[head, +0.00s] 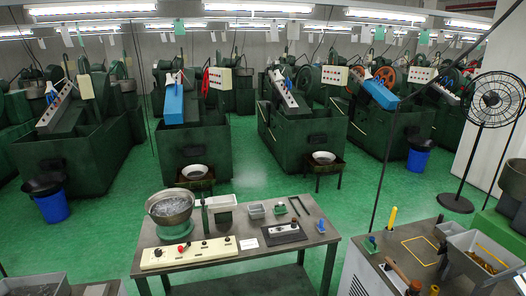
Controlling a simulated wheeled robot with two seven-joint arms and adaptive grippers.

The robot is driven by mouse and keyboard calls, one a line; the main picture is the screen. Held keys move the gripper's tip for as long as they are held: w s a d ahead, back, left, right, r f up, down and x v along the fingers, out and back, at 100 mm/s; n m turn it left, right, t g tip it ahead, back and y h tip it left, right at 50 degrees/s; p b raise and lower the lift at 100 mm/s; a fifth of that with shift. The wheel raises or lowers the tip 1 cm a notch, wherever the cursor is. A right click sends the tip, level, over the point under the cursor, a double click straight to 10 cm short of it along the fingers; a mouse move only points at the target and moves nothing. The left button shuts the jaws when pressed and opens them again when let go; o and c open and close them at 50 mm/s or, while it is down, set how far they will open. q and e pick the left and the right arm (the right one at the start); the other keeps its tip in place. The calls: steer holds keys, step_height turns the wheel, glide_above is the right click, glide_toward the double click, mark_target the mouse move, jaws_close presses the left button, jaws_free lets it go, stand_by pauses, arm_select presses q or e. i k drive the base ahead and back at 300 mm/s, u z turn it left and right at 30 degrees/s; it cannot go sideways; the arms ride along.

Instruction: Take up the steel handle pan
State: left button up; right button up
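I cannot make out for sure a pan with a steel handle. A round metal bowl (170,207) with grey contents sits on a green base at the left of the middle table. Two shallow pale pans stand on low dark stands in front of the machines, one left of centre (195,171) and one right of centre (323,157). No handle can be told on either. Neither of my grippers is in view.
The middle table (225,265) also bears a cream control panel (190,253), small grey trays and a dark plate (284,234). A right-hand bench (400,285) holds a grey bin (487,258). Blue bins (418,158) and a black fan (492,100) stand on open green floor.

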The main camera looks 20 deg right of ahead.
mark_target(445, 229)
steer(key=z, duration=0.7)
steer(key=i, duration=1.8)
steer(key=z, duration=0.75)
